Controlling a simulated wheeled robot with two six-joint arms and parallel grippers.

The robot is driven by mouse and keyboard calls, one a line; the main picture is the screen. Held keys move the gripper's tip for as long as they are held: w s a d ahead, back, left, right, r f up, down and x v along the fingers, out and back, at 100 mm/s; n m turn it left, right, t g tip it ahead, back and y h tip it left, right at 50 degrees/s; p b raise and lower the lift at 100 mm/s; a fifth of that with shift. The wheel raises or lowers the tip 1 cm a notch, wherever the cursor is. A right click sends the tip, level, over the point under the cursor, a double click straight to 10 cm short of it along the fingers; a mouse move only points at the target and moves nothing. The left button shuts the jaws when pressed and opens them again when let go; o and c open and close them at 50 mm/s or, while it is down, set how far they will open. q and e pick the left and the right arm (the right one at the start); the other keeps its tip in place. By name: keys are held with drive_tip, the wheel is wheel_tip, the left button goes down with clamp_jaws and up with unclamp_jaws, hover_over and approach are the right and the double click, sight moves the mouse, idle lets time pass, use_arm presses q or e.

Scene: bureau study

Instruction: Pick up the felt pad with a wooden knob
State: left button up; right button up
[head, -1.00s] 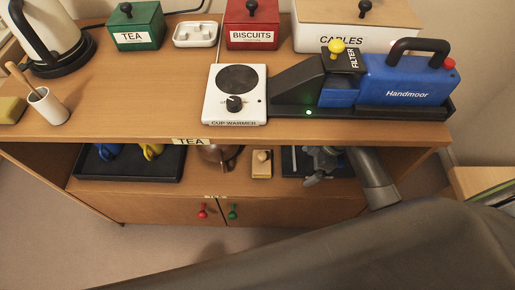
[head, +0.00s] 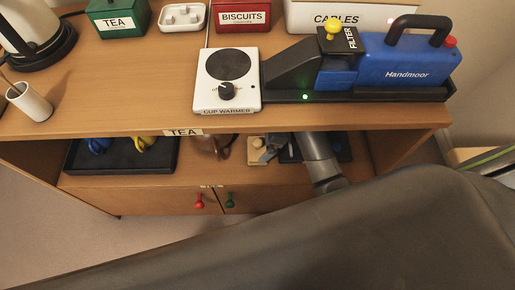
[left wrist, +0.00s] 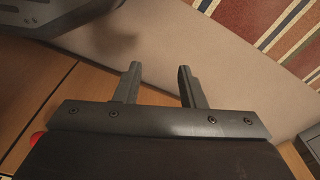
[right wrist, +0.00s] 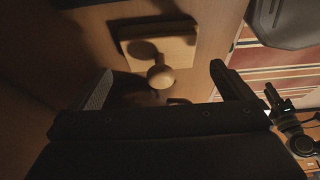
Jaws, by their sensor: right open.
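The felt pad (head: 255,154) is a small light-wood block with a round wooden knob. It lies on the shelf under the counter and is partly hidden by my right gripper (head: 270,152). In the right wrist view the pad's block (right wrist: 178,47) and knob (right wrist: 161,77) show ahead, with the knob between the two open fingers. The fingers do not visibly touch it. My left gripper (left wrist: 159,76) is open and empty in the left wrist view, over plain floor. It is not seen in the head view.
A brown pot (head: 212,146) stands just left of the pad. A dark tray (head: 125,161) with blue and yellow items is further left; another dark tray (head: 345,153) is behind my right arm. The counter edge (head: 100,136) overhangs the shelf.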

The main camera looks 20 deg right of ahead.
sight(255, 147)
drive_tip(key=shift+w+a+f, duration=0.1)
drive_tip(key=shift+a+f, duration=0.1)
drive_tip(key=shift+a, duration=0.25)
use_arm(q)
drive_tip(key=shift+w+d+r+b, duration=0.15)
drive_tip(key=shift+r+b, duration=0.15)
drive_tip(key=shift+r, duration=0.4)
drive_tip(key=shift+w+d+r+b, duration=0.15)
drive_tip(key=shift+r+b, duration=0.1)
drive_tip(key=shift+r, duration=0.4)
drive_tip(key=shift+w+d+r+b, duration=0.15)
drive_tip(key=shift+r+b, duration=0.15)
drive_tip(key=shift+r, duration=0.4)
use_arm(e)
drive_tip(key=shift+x, duration=2.25)
use_arm(q)
drive_tip(key=shift+s, duration=0.1)
use_arm(e)
drive_tip(key=c, duration=0.7)
drive_tip(key=shift+r, duration=0.1)
